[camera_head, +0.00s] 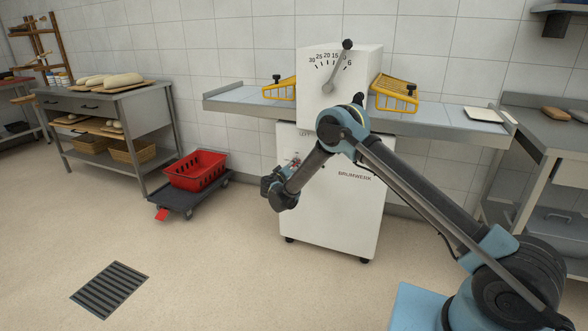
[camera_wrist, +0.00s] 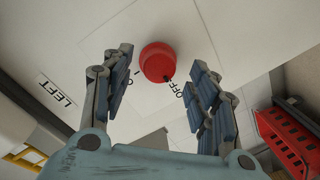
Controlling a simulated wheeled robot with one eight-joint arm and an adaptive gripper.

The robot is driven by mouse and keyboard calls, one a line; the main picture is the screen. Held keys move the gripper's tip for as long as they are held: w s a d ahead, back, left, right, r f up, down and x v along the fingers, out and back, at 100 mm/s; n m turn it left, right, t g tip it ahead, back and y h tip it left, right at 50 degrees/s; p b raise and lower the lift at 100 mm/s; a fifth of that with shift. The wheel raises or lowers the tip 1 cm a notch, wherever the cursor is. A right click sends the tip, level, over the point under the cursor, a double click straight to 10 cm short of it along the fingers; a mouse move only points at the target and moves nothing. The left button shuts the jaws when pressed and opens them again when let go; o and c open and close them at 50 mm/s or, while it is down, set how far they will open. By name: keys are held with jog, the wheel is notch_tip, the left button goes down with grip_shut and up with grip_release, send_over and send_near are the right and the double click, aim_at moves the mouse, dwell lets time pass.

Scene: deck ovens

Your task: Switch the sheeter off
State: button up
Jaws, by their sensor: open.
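The sheeter (camera_head: 340,190) is a white machine against the tiled wall, with a dial and lever on its upper housing. In the wrist view, a round red knob (camera_wrist: 157,62) on its white panel lies between the fingers of my gripper (camera_wrist: 161,58). The fingers are open on either side of the knob, with no clear contact visible. A small dark mark at the knob's lower right edge is beside the printed "OFF" label (camera_wrist: 177,88). Another short mark is printed left of the knob. In the head view, my wrist (camera_head: 280,190) is in front of the lower cabinet, and the fingers are hard to make out.
A "LEFT" label (camera_wrist: 56,90) is on the panel. Yellow guards (camera_head: 395,93) stand over the sheeter's side tables. A red crate (camera_head: 196,170) on a dark dolly (camera_head: 188,199) stands left of the machine. A floor drain (camera_head: 109,289) lies front left; the floor around it is clear.

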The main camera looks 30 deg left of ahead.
jog(key=s+r, duration=0.1)
jog(key=s, duration=0.8)
jog(key=shift+s+d, duration=0.3)
jog(key=shift+d, duration=0.05)
